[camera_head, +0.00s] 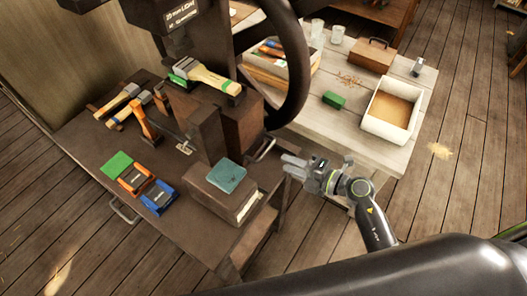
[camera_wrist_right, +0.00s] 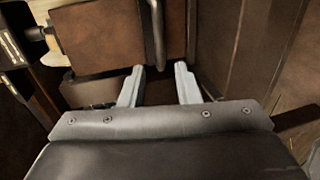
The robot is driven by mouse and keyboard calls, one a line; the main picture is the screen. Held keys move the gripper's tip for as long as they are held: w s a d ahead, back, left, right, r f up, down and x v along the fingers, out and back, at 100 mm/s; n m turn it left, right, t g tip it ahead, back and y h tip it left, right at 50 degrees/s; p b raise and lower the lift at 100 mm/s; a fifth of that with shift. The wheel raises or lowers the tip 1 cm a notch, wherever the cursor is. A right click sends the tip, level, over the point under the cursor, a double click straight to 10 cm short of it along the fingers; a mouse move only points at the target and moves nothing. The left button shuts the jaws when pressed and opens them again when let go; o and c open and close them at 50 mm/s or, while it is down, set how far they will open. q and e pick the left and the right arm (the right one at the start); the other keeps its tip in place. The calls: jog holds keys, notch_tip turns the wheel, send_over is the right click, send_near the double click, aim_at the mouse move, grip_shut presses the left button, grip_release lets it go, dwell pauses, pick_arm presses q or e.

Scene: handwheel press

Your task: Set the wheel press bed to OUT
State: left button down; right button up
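The dark wheel press stands on the brown bench, with its large handwheel (camera_head: 292,70) on the right side. A brown block (camera_head: 240,118) low on the press carries a metal bar handle (camera_head: 263,150); I take it for the bed, but its setting cannot be read. My right gripper (camera_head: 288,166) is just right of and below this handle. In the right wrist view my right gripper (camera_wrist_right: 158,76) is open, its two fingers apart and empty. The handle (camera_wrist_right: 156,35) stands ahead, roughly in line with the gap, on a brown face (camera_wrist_right: 115,38). My left gripper is not in view.
The bench (camera_head: 85,150) holds hammers (camera_head: 145,118), a green-topped block (camera_head: 225,178) and orange and blue clamp-like tools (camera_head: 150,188). A pale table (camera_head: 370,145) behind my right gripper holds a white tray (camera_head: 390,112) and a green block (camera_head: 334,99).

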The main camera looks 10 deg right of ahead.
aim_at(264, 153)
jog(key=x, duration=0.9)
jog(key=shift+w+a, duration=0.15)
jog(key=shift+c, duration=0.2)
grip_shut()
jog(key=shift+f, duration=0.1)
